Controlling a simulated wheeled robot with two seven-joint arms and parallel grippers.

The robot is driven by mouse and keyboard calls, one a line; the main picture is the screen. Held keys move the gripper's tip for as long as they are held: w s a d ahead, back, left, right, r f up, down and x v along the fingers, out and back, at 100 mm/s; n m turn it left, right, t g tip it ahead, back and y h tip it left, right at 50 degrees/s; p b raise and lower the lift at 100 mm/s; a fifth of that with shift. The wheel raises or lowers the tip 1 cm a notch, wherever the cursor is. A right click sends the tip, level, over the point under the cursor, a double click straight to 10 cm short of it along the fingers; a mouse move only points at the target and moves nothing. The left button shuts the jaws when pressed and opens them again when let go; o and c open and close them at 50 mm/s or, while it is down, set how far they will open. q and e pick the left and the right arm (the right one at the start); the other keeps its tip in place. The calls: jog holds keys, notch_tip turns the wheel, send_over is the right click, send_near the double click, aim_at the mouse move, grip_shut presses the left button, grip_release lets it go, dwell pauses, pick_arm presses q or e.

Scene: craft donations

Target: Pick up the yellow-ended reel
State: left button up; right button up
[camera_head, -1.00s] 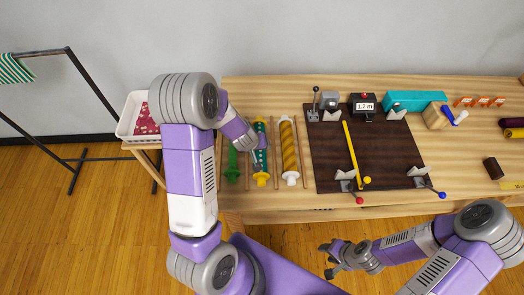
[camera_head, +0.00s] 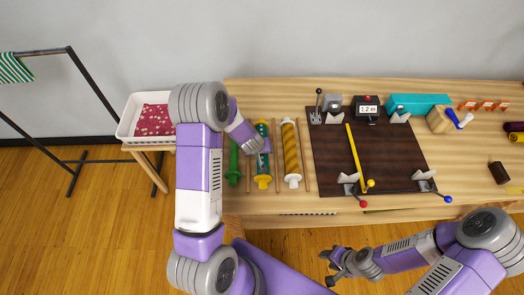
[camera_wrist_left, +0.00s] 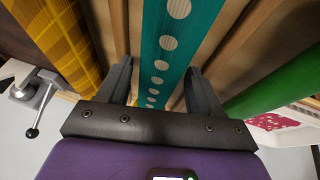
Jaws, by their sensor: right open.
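The yellow-ended reel (camera_head: 262,170) is a roll of teal fabric with white dots. It lies on the rack at the table's left, between a green reel (camera_head: 234,163) and a gold plaid reel with white ends (camera_head: 291,150). My left gripper (camera_head: 262,150) is over its middle. In the left wrist view the open fingers (camera_wrist_left: 162,80) stand on either side of the teal reel (camera_wrist_left: 165,60). I cannot tell whether they touch it. My left arm hides part of the reels in the head view. My right gripper (camera_head: 333,267) is open and empty, in front of the table.
Wooden rails (camera_head: 304,150) run between the reels. A dark board (camera_head: 390,150) with clamps and a yellow bar (camera_head: 354,150) lies to the right. A white basket (camera_head: 128,128) of red fabric stands left of the table. A teal box (camera_head: 420,103) is at the back.

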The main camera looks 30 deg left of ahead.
pick_arm(q)
jog(key=c, duration=1)
jog(key=shift+o, duration=0.2)
jog(key=shift+r, duration=0.1)
notch_tip(320, 180, up, 10)
jog(key=p, duration=0.4)
jog(key=shift+p, duration=0.4)
